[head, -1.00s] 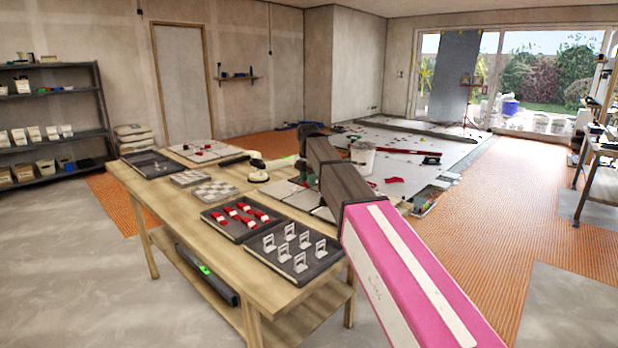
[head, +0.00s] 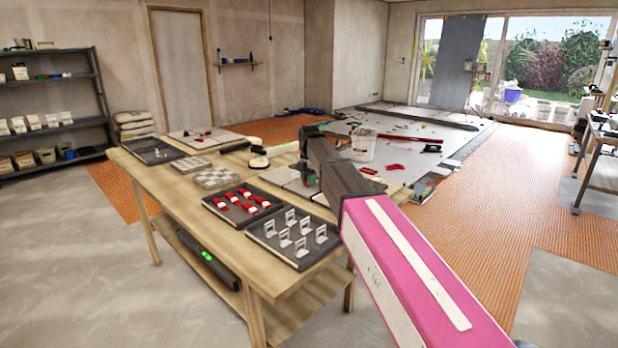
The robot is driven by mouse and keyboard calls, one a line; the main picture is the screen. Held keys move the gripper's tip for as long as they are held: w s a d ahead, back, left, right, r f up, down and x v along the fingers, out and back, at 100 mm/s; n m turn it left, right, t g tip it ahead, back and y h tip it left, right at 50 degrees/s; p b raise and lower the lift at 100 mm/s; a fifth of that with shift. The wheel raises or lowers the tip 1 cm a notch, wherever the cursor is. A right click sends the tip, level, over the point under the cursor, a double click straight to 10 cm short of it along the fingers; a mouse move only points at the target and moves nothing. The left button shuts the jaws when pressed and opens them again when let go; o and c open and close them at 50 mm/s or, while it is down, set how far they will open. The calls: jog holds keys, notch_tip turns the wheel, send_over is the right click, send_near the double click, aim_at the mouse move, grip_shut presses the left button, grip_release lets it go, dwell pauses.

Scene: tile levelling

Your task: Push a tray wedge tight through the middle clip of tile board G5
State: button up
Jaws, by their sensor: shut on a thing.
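My gripper (head: 309,177) is small and partly hidden behind my dark forearm, low over the back right of the workbench. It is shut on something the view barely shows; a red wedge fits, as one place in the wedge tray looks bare. A pale tile board (head: 288,186) lies under and beside the gripper; its label and middle clip cannot be made out. The dark wedge tray (head: 224,221) holds several red wedges (head: 249,208). The dark clip tray (head: 297,262) in front holds several white clips (head: 285,238). Whether the gripper touches the board is hidden.
The wooden workbench (head: 190,227) also bears another tile board (head: 193,140) with red pieces, a dark tray (head: 151,152), tile samples (head: 213,178) and a cream-topped tool (head: 258,160). A white bucket (head: 363,146) stands behind the bench. Bare floor lies front left.

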jog(key=shift+w+d, duration=0.75)
jog(key=shift+w, duration=0.2)
jog(key=shift+w+d, duration=0.7)
jog(key=shift+w, duration=0.25)
dwell(2.5)
jog(key=o, duration=0.9)
